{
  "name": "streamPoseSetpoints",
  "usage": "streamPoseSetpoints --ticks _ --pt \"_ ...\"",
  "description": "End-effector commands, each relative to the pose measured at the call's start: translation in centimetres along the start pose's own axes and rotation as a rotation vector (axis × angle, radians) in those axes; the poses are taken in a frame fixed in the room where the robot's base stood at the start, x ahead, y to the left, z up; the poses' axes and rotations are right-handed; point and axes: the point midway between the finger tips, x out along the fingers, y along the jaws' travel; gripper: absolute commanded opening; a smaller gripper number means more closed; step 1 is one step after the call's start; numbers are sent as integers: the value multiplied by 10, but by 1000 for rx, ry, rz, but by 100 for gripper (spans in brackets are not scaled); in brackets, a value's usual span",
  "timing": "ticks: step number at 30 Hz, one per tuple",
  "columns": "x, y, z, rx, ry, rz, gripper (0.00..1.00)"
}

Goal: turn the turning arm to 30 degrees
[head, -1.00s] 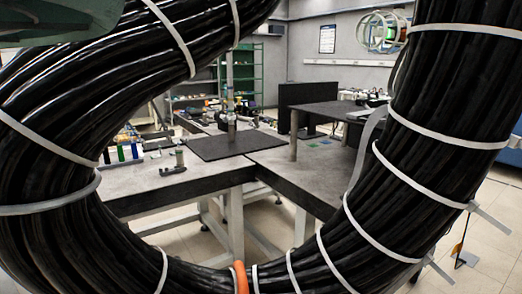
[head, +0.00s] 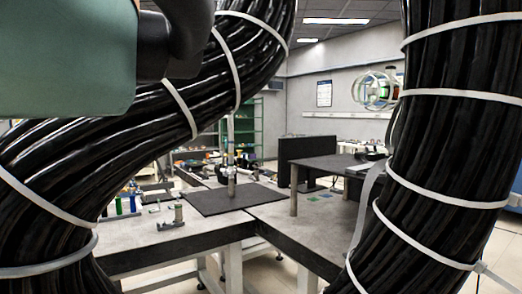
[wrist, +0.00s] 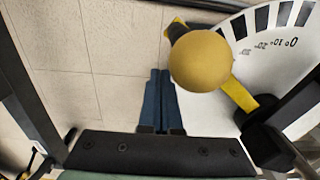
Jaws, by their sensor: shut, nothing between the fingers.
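In the wrist view, a round yellow knob (wrist: 202,62) sits on a yellow turning arm (wrist: 238,93), which lies over the edge of a white dial (wrist: 285,70). The arm slants from upper left to a dark hub (wrist: 265,135) at lower right. The dial has black blocks and upside-down degree numbers; 0 and 10 show, the others are small and blurred. I cannot read the arm's angle. My gripper (wrist: 160,73) is shut and empty, its blue fingers just left of and below the knob, apart from it in the picture. The dial is not clear in the head view.
In the head view, thick black cable bundles (head: 450,150) with white ties frame both sides. Between them stand a grey table (head: 155,240) with a black mat (head: 235,198) and a dark raised shelf (head: 335,165). Pale tiled floor (wrist: 90,60) lies left of the dial.

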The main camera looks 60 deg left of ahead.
Motion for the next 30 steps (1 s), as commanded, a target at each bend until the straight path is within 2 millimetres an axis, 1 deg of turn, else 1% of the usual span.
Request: streamPoseSetpoints --ticks 18,30 --pt "0 0 0 0 0 0 0" --pt "-1 -8 14 -1 -2 1 0"
